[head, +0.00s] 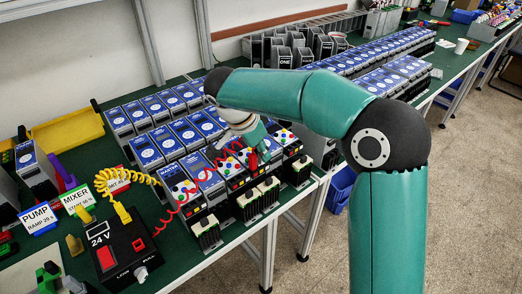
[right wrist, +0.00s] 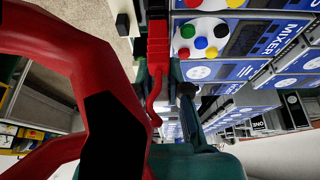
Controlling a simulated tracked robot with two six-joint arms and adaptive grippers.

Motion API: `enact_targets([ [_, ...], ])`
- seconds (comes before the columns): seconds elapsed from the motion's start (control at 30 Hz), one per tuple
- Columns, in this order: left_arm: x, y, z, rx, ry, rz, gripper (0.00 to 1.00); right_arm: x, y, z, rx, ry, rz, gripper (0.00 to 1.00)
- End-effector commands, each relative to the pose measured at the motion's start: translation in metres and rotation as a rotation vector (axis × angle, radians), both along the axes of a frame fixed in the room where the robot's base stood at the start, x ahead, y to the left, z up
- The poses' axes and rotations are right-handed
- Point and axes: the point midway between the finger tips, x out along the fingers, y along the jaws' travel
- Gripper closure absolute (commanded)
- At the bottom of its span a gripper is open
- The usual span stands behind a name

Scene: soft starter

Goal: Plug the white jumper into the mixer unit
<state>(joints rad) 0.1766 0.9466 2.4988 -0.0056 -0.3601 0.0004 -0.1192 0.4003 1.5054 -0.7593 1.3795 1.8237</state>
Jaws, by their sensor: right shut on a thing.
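My right gripper (head: 258,150) is over the front row of units, shut on a red plug, which shows in the right wrist view (right wrist: 158,45). A red coiled cord (head: 192,199) runs from near the 24 V box (head: 122,244) toward this gripper. The mixer unit (right wrist: 262,40), lettered MIXER, is beside the held plug in the right wrist view. Its white panel (right wrist: 207,32) has several coloured round spots. Whether the plug touches any unit, I cannot tell. I cannot make out a white jumper. My left gripper is not in view.
Several blue-topped units (head: 167,142) stand in rows on the green bench. A yellow coiled cord (head: 130,178) is behind the 24 V box. PUMP (head: 38,217) and MIXER (head: 76,197) signs stand at left. Free floor lies right of the bench.

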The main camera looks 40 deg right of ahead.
Motion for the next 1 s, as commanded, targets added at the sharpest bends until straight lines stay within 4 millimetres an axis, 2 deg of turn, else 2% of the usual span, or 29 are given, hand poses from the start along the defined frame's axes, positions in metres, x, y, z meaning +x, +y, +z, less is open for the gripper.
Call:
enact_targets([
  [0.07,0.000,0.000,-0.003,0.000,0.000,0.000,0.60,0.000,0.000,-0.003,0.000,0.000,0.000,1.00],
  [0.1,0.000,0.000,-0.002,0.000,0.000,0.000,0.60,0.000,0.000,-0.002,0.000,0.000,0.000,0.79],
  [0.23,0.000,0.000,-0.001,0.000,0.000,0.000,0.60,0.000,0.000,-0.002,0.000,0.000,0.000,0.58],
  [0.27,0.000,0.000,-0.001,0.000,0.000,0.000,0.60,0.000,0.000,-0.002,0.000,0.000,0.000,0.55],
  [0.67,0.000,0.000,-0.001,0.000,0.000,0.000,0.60,0.000,0.002,0.004,-0.001,-0.001,0.000,0.55],
  [0.87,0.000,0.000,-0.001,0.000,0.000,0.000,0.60,0.000,0.014,0.030,0.001,-0.005,0.002,0.55],
  [1.0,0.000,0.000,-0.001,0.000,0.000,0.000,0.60,-0.001,0.025,0.057,0.001,-0.005,0.002,0.55],
])
